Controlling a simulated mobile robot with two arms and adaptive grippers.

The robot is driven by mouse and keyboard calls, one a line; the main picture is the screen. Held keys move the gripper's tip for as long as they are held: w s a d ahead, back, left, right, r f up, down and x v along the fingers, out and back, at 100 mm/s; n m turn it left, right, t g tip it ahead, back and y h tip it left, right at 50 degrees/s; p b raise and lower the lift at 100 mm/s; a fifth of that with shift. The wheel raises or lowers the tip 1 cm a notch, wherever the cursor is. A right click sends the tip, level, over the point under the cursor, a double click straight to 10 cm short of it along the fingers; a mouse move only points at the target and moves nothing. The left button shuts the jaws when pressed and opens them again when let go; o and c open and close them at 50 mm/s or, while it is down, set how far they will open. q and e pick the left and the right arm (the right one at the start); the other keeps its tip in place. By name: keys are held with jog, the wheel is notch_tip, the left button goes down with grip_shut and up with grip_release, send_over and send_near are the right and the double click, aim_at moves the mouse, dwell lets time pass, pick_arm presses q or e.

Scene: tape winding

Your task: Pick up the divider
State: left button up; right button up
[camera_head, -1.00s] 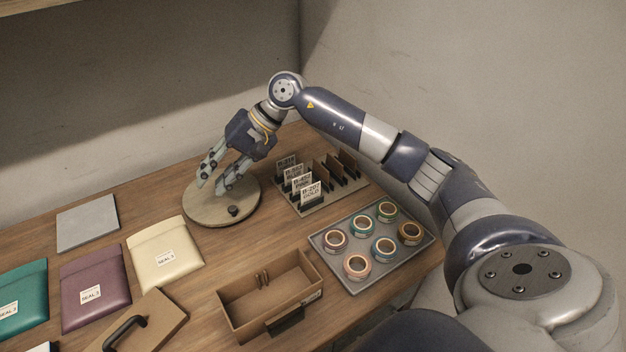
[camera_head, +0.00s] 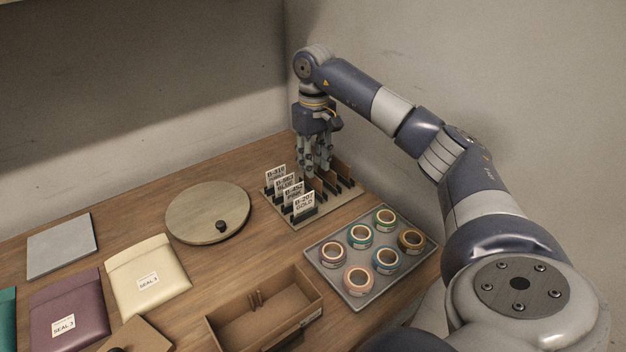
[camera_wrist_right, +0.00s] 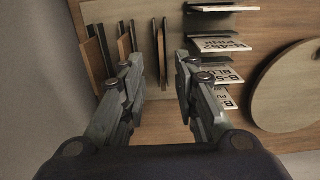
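Several thin brown dividers (camera_head: 342,171) stand upright in black slots on the right part of a light rack (camera_head: 345,201). In the right wrist view, dividers (camera_wrist_right: 93,66) stand at the left, and one thin divider (camera_wrist_right: 161,55) shows edge-on between the fingertips. My right gripper (camera_head: 316,168) points down over the rack, among the dividers and label cards. Its fingers (camera_wrist_right: 159,78) are apart in the right wrist view, with no visible contact on a divider. In the head view the fingers partly hide the dividers. My left gripper is not in view.
Label cards (camera_head: 304,203) stand on the rack's left part. A round wooden board (camera_head: 195,210) with a dark knob is left of it. A grey tray of tape rolls (camera_head: 344,289), an open brown box (camera_head: 238,327) and envelopes (camera_head: 147,285) lie nearer. The wall is close behind.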

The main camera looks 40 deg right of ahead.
aim_at(313, 183)
notch_tip(313, 183, down, 5)
jog(key=shift+a+p, duration=0.1)
jog(key=shift+p, duration=0.35)
grip_shut()
